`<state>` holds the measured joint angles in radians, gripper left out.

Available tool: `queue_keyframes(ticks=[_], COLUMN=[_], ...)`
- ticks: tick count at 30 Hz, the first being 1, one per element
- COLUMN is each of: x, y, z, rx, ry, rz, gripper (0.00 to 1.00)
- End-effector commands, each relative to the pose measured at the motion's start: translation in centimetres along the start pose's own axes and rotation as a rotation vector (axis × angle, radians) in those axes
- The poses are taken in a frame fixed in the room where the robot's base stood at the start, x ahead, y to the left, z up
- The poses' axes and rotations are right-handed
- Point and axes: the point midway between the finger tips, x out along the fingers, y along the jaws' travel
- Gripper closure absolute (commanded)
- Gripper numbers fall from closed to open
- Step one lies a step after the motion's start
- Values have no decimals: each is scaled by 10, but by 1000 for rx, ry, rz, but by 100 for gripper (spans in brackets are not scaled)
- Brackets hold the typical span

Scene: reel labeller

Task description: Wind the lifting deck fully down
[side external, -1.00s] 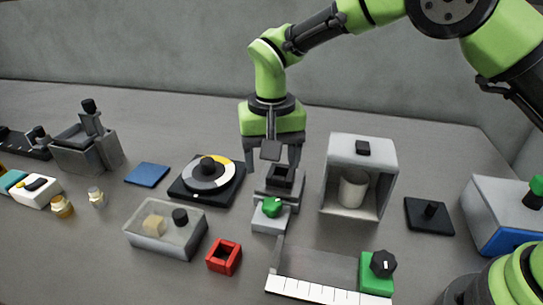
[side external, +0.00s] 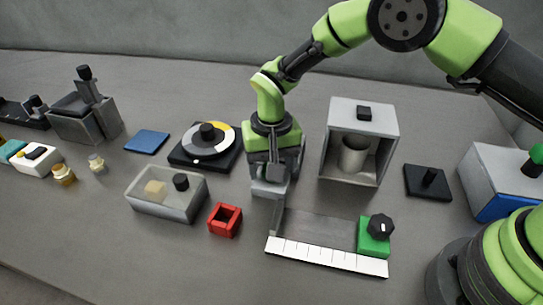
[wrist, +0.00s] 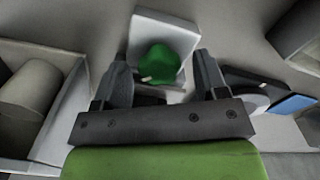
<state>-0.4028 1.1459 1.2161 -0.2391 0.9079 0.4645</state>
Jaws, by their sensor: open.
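A small grey unit (side external: 268,189) with a green knob (wrist: 160,63) on its pale front block (wrist: 172,30) stands mid-table; I take it to be the lifting deck. My gripper (side external: 271,172) is low over this unit and hides the knob and the deck top in the side view. In the wrist view my gripper (wrist: 161,62) is open, one finger on each side of the green knob, with visible gaps. A marker line shows on the knob. The deck's height cannot be told.
A grey open-fronted box (side external: 363,110) with a cylinder stands close on the right. A dial (side external: 208,142) and a clear-lidded box (side external: 166,195) are at left. A red square frame (side external: 225,220) and a scale with a black knob (side external: 380,227) stand nearer the camera.

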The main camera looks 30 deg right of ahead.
Motion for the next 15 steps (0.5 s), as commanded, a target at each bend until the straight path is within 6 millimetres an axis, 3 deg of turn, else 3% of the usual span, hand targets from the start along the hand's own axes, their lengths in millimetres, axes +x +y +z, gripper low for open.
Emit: queue_keyframes(ticks=[6, 15], x=[-1, -1], y=[0, 0], z=[-1, -2], rx=[-258, 160], ry=[6, 7], rz=[-1, -3], gripper=[34, 34])
